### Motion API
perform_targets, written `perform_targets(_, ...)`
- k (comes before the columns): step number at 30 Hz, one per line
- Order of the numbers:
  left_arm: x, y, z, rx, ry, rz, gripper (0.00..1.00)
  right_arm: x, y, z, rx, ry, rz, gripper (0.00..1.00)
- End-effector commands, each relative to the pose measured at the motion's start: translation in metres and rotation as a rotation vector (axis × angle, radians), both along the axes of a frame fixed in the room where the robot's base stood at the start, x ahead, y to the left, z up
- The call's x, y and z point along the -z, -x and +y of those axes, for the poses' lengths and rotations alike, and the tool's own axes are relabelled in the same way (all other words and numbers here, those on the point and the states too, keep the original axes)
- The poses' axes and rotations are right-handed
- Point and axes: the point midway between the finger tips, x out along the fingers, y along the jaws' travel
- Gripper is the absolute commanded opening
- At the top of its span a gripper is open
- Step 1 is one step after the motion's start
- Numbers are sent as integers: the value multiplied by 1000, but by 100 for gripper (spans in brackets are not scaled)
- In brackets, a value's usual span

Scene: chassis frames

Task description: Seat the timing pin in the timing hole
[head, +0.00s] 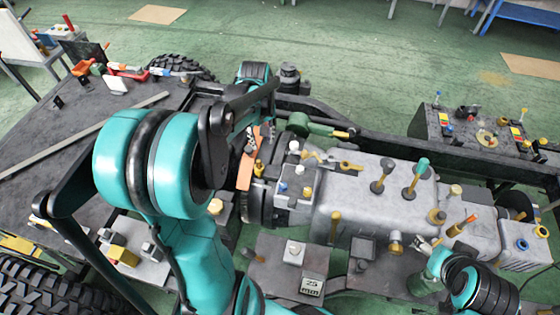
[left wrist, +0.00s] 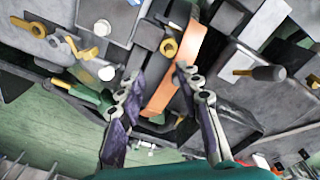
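My left gripper (left wrist: 158,82) is open, with one finger on each side of an orange strip (left wrist: 178,68). I cannot tell whether the fingers touch it. A yellow ring-headed piece (left wrist: 168,46) stands just beyond the fingertips. I cannot tell whether it is the timing pin, and I cannot make out the timing hole. In the head view the orange strip (head: 246,160) stands upright beside the front of the grey engine and gearbox block (head: 365,195), and my left arm hides much of the gripper. My right gripper (head: 432,247) is low at the right, near the block; its fingers are too small to read.
Several yellow, teal and orange knobbed pieces stand on the block, including a teal one (head: 421,166). A green-handled tool (head: 310,126) lies behind it. A dark box with coloured fittings (head: 465,125) is at the right.

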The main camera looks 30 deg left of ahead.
Motion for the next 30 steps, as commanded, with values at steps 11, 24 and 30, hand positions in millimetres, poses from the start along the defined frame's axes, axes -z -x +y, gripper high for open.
perform_targets(11, -57, 61, -129, 607, -174, -313, 35, 0, 0, 0, 0, 0, 0, 64)
perform_targets(24, -54, 102, -183, 947, -306, -509, 35, 0, 0, 0, 0, 0, 0, 64)
perform_targets(30, -54, 102, -183, 947, -307, -509, 35, 0, 0, 0, 0, 0, 0, 64)
